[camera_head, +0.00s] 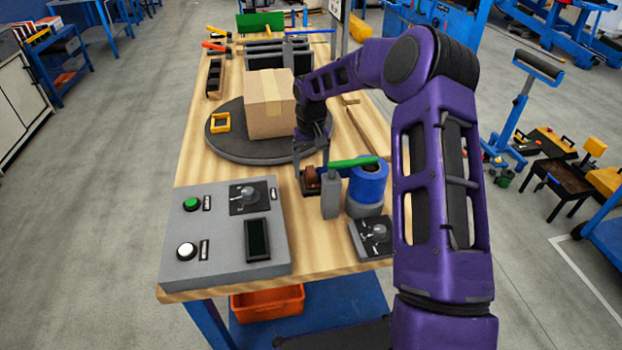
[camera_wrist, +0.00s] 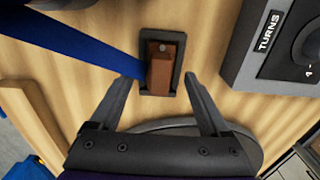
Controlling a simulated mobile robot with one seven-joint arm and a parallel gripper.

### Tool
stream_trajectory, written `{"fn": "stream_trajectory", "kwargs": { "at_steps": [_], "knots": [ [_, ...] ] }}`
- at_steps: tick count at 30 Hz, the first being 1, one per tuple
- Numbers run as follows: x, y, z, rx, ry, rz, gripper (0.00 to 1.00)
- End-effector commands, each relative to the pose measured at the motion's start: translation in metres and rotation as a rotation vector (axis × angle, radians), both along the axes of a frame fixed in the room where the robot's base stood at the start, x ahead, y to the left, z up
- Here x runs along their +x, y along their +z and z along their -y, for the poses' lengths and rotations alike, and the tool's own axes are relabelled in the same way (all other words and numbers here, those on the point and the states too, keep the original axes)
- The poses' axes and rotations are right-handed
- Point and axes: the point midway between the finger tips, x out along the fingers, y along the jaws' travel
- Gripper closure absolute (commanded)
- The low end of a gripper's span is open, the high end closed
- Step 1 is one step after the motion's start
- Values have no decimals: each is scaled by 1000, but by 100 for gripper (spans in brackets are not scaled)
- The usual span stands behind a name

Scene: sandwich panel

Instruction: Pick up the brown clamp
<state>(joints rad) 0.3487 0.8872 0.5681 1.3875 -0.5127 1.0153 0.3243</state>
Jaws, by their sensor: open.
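The brown clamp (camera_wrist: 160,70) is a small brown block in a dark frame on the wooden bench. In the wrist view it lies in the upper middle, beside a blue strap end. It shows small and partly hidden in the head view (camera_head: 312,178), low between my fingers. My gripper (camera_wrist: 161,78) is open, one finger on each side of the clamp, with gaps between fingers and clamp. In the head view my gripper (camera_head: 312,170) points down over it. The frames do not show clearly how high the fingertips are.
A blue roll (camera_head: 368,184) with a green-topped grey post (camera_head: 331,195) stands close to the right. A cardboard box (camera_head: 269,105) sits on a dark turntable (camera_head: 225,146) behind. A grey control panel (camera_head: 222,225) lies front left. A dial box (camera_wrist: 285,50) is at the wrist view's upper right.

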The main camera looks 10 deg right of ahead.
Motion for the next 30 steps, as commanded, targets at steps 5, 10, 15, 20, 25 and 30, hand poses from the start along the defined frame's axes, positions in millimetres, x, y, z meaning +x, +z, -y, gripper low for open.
{"fn": "stream_trajectory", "kwargs": {
  "at_steps": [5, 10, 15, 20, 25, 30],
  "knots": [
    [0, -14, 0, 0, 1, 1, 20],
    [0, -15, 0, 0, 0, 1, 20],
    [0, -14, 0, 0, 1, 1, 43],
    [0, -14, 0, -1, 1, 1, 72],
    [0, -14, 0, -1, 1, 1, 100],
    [0, -14, 0, 0, 1, 2, 100]
  ]
}}
